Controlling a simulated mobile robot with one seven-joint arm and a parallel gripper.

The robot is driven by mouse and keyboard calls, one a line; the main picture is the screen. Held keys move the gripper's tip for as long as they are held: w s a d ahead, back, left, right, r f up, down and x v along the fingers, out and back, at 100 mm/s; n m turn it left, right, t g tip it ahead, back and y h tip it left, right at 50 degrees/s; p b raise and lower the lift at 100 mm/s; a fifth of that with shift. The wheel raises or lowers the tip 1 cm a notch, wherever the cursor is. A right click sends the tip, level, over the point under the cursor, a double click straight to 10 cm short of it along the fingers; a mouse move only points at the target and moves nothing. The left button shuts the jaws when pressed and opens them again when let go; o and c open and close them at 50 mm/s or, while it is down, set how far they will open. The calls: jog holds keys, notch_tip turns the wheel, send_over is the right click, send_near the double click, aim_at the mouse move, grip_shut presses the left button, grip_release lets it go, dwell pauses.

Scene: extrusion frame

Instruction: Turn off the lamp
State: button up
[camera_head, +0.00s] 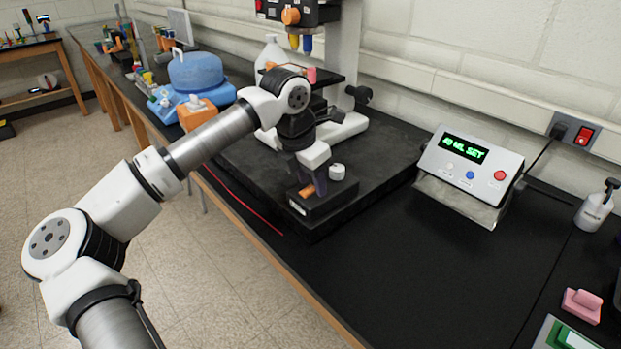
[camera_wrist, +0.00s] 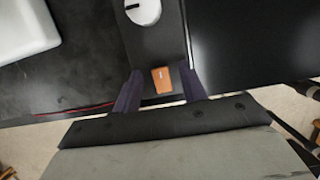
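No thing shows plainly as a lamp. A microscope-like device with a white stand (camera_head: 345,128) sits on a black platform on the bench. At its front is a black box (camera_head: 335,203) with a white knob (camera_head: 337,172) and an orange switch (camera_head: 307,191). The wrist view also shows the knob (camera_wrist: 143,10) and the orange switch (camera_wrist: 162,80). My gripper (camera_wrist: 161,88) is open, its two dark fingers apart on either side of the switch in that view. It is pointed down at the box's front end. I cannot tell whether it touches the box.
A control box (camera_head: 466,172) reading "40 ML SET" stands to the right. A wall outlet with a red switch (camera_head: 584,136), a pump bottle (camera_head: 597,206) and a pink block (camera_head: 582,305) are farther right. A blue container (camera_head: 196,70) stands at the left.

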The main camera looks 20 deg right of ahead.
jog(key=b+v, duration=0.2)
jog(key=v, duration=1.1)
jog(key=shift+r+b, duration=0.35)
jog(key=shift+b, duration=0.05)
jog(key=shift+a, duration=0.15)
jog(key=shift+s, duration=0.1)
